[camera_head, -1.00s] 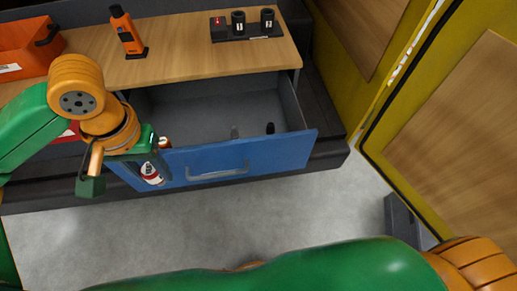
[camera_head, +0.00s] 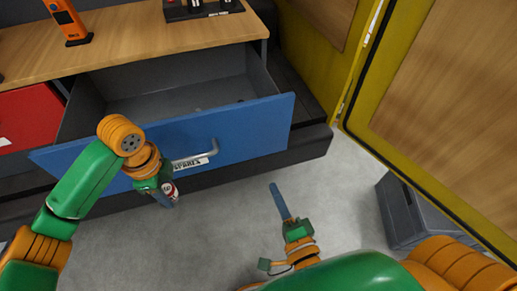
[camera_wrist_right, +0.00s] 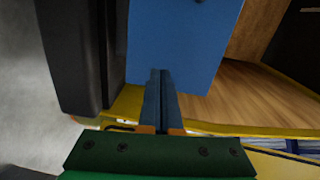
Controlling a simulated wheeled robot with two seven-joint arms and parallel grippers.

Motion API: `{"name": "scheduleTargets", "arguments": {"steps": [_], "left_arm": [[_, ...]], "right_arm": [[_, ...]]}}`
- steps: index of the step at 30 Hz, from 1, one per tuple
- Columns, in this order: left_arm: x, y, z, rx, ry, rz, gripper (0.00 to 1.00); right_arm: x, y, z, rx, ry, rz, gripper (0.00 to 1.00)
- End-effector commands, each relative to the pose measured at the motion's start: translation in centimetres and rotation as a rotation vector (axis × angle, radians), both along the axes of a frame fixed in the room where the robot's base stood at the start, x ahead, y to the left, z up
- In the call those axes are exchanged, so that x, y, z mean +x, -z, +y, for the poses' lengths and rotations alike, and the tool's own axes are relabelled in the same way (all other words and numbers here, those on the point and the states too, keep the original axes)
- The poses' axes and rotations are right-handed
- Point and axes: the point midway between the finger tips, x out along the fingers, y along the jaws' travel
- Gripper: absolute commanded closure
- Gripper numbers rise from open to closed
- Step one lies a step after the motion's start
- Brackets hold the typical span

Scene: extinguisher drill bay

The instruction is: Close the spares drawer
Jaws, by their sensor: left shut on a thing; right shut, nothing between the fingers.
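The blue spares drawer (camera_head: 245,128) is pulled open under the wooden bench top. Its grey handle (camera_head: 213,149) and a white label (camera_head: 190,163) show on the front; the handle's left part is hidden by my left arm. My left gripper (camera_head: 168,198) is in front of the drawer front, shut on a small red and white bottle (camera_head: 170,189). My right gripper (camera_head: 273,186) is shut and empty, over the floor in front of the drawer and apart from it. In the right wrist view the shut fingers (camera_wrist_right: 160,74) point towards the blue front (camera_wrist_right: 180,45).
A red drawer (camera_head: 30,118) is at left. An orange device (camera_head: 68,22) and a black holder (camera_head: 203,8) stand on the bench top (camera_head: 150,45). A yellow-framed panel (camera_head: 440,120) and a dark grey box (camera_head: 415,217) are at right. Grey floor (camera_head: 230,215) is clear between.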

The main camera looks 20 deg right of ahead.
Motion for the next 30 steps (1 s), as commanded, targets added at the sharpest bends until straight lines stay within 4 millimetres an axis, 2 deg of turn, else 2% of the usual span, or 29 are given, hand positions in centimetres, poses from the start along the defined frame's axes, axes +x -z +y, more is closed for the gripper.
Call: {"name": "scheduleTargets", "arguments": {"steps": [2, 5, 8, 21, 25, 30], "left_arm": [[0.1, 0.6, -0.1, 0.002, 0.058, 0.002, 1.0], [0.1, 0.7, -0.1, 0.003, 0.091, 0.002, 1.0], [0.1, 0.4, -0.1, 0.003, 0.093, 0.002, 1.0], [0.1, 0.0, -0.1, 0.003, 0.09, 0.002, 1.0], [0.1, 0.0, -0.1, 0.003, 0.09, 0.002, 1.0], [0.1, 0.0, -0.1, 0.003, 0.09, 0.002, 1.0]], "right_arm": [[0.1, -1.4, -0.4, 0.055, 0.024, -0.042, 1.0], [0.7, -2.3, -0.7, 0.084, 0.036, -0.064, 1.0], [2.3, -2.5, -0.6, 0.084, 0.036, -0.066, 1.0], [11.6, -2.3, -0.6, 0.08, 0.033, -0.063, 1.0], [13.3, -2.2, -0.6, 0.079, 0.033, -0.061, 1.0], [14.1, -2.1, -0.6, 0.078, 0.032, -0.059, 1.0]]}}
